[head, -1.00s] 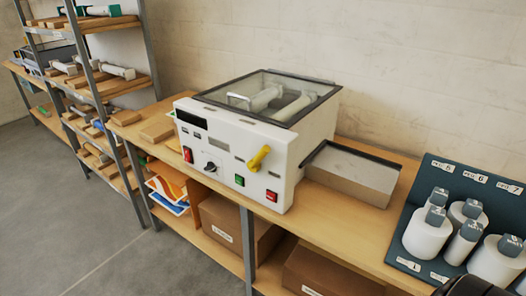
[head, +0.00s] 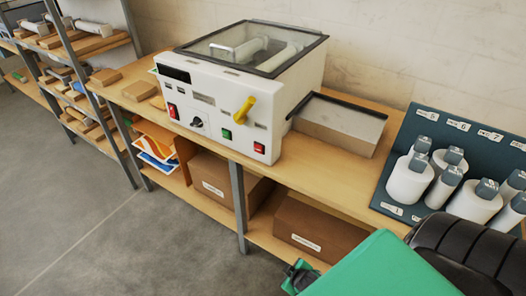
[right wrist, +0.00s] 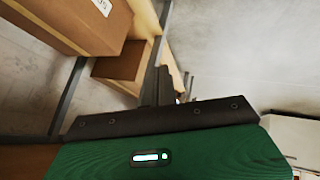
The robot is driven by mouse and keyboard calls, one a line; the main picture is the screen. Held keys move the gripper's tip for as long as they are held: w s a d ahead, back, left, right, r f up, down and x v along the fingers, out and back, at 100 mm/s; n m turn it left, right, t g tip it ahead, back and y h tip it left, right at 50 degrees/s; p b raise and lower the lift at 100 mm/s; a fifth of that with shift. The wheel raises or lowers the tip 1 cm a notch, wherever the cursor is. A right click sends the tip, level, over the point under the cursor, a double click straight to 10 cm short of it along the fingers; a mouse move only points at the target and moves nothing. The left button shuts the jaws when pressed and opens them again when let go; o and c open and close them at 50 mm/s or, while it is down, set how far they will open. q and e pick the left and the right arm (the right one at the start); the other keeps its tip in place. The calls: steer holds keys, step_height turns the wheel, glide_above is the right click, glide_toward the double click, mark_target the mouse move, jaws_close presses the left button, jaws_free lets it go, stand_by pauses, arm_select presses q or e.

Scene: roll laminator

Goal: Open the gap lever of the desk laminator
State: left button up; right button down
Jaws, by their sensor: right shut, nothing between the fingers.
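The desk laminator (head: 235,95), a white box with a glass lid, stands on the wooden bench in the head view. Its yellow gap lever (head: 244,110) sits on the right part of the front panel, tilted with its upper end to the right. My right gripper (head: 298,274) is low at the bottom of the head view, in front of the bench and well apart from the lever. Its dark fingers (right wrist: 157,88) are shut and empty in the right wrist view. The lever is not seen there. My left gripper is not in view.
A grey-topped tray (head: 340,122) adjoins the laminator's right side. A dark board (head: 425,125) with several white rolls stands at the right. Cardboard boxes (head: 312,228) fill the lower shelf. A metal bench leg (head: 239,205) stands in front. Open floor lies at the left.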

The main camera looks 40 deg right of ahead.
steer(key=w+d+r+n+t+y, duration=0.2)
steer(key=r+n+t, duration=0.2)
steer(key=r, duration=1.2)
steer(key=w+d+r+n+t+y, duration=0.2)
steer(key=r+n+t, duration=0.3)
steer(key=r, duration=1.1)
steer(key=w+d+r+n+t+y, duration=0.1)
steer(key=w+r+n+t, duration=0.3)
steer(key=r, duration=1.2)
steer(key=d+n+t, duration=0.1)
steer(key=n, duration=0.1)
steer(key=shift+d+r+n+y, duration=0.15)
steer(key=shift+r+n+y, duration=0.15)
steer(key=shift+r+y, duration=0.1)
steer(key=p, duration=0.5)
glide_toward(245, 110)
steer(key=w+r, duration=0.2)
steer(key=r, duration=0.1)
steer(key=w+d+r, duration=0.1)
steer(key=shift+r, duration=0.35)
steer(key=shift+w+a+r+p, duration=0.15)
steer(key=shift+w+p, duration=0.25)
steer(key=shift+w, duration=0.3)
